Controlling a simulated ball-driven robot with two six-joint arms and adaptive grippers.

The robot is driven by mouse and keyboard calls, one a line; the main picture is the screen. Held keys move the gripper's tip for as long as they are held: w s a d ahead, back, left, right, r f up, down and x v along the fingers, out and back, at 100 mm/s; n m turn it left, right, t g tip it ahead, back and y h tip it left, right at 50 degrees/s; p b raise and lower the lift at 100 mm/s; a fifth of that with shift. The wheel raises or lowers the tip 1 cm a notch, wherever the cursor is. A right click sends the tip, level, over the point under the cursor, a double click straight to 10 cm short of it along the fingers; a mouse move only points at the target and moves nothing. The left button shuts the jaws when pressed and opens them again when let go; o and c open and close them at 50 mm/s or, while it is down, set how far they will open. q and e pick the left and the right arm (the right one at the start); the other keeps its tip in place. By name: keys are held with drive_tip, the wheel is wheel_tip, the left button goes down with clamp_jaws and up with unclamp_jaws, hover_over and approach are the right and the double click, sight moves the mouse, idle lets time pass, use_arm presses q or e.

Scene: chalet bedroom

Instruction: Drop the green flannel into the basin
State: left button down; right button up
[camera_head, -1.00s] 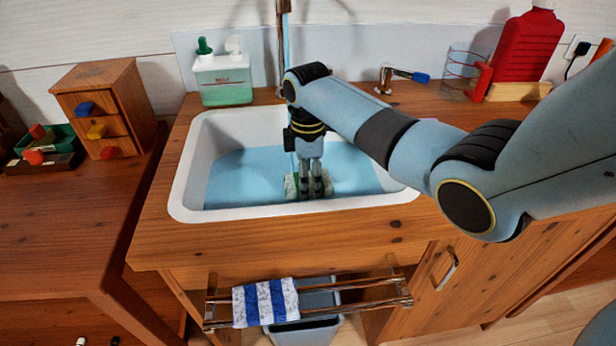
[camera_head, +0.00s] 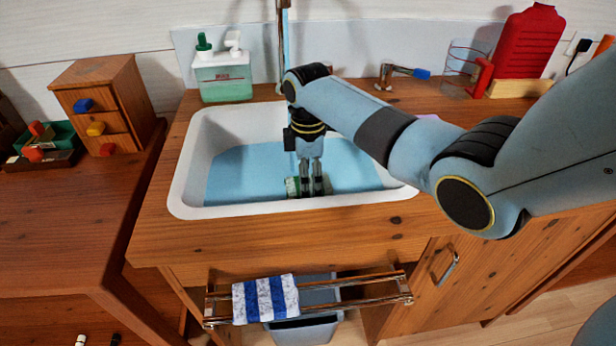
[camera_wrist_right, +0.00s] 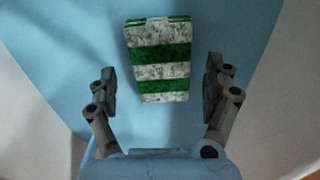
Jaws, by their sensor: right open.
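The green flannel (camera_wrist_right: 159,60), striped green and white, lies in the basin (camera_head: 240,211). In the head view the flannel (camera_head: 292,187) shows beside my right gripper's fingers, near the basin's front wall, and is partly hidden by them. My right gripper (camera_head: 311,188) points down into the basin. In the right wrist view my right gripper (camera_wrist_right: 160,95) is open, its fingers well apart, with the flannel ahead between them and touching neither finger. My left gripper is not in view.
A soap dispenser (camera_head: 222,78) stands behind the basin and a tap (camera_head: 385,78) is at the back right. A blue-and-white striped cloth (camera_head: 265,299) hangs on the front rail (camera_head: 360,285). A small drawer cabinet (camera_head: 104,100) stands at left.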

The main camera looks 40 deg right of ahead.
wheel_tip(320, 180, up, 13)
drive_tip(key=p, duration=0.1)
drive_tip(key=shift+p, duration=0.4)
